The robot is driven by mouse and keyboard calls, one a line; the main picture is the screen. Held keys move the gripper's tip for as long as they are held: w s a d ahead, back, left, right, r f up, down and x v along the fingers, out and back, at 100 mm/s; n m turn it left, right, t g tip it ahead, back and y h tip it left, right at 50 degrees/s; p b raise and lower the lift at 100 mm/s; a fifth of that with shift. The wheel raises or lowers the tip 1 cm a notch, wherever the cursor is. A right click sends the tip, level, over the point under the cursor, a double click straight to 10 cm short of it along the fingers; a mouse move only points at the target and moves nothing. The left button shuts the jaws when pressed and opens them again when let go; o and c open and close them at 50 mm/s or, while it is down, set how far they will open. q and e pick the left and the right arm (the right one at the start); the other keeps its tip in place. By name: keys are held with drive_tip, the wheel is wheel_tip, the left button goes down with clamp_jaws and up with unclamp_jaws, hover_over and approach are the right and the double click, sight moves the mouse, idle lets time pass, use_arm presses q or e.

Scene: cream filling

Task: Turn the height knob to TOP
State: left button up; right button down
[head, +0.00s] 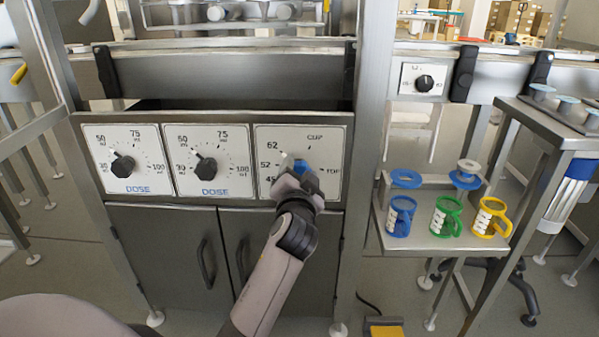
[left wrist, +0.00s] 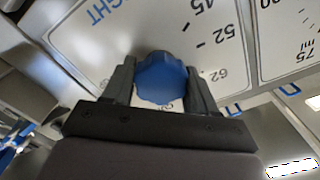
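The height knob (head: 303,166) is blue and sits on the rightmost white dial panel (head: 330,140), marked 45, 52, 62, CUP and TOP. TOP is at the panel's right edge. My left gripper (head: 297,180) reaches up to the knob from below and covers part of it. In the left wrist view the blue lobed knob (left wrist: 162,76) lies between both fingers of the left gripper (left wrist: 160,86), which appear to touch its sides. I cannot tell where the knob's pointer stands. My right gripper is not in view.
Two DOSE dials with black knobs (head: 124,165) (head: 205,166) are left of the height panel. A small black-knob dial (head: 424,83) is at upper right. A side shelf (head: 420,240) holds blue, green and yellow cups. Cabinet doors (head: 170,250) are below.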

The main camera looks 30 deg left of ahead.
use_arm(q)
drive_tip(key=c, duration=0.5)
drive_tip(key=shift+o, duration=0.2)
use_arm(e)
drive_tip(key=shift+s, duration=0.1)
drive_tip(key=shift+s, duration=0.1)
use_arm(q)
drive_tip(key=shift+r+m+p, duration=0.15)
drive_tip(key=shift+m+p, duration=0.25)
drive_tip(key=shift+p, duration=0.05)
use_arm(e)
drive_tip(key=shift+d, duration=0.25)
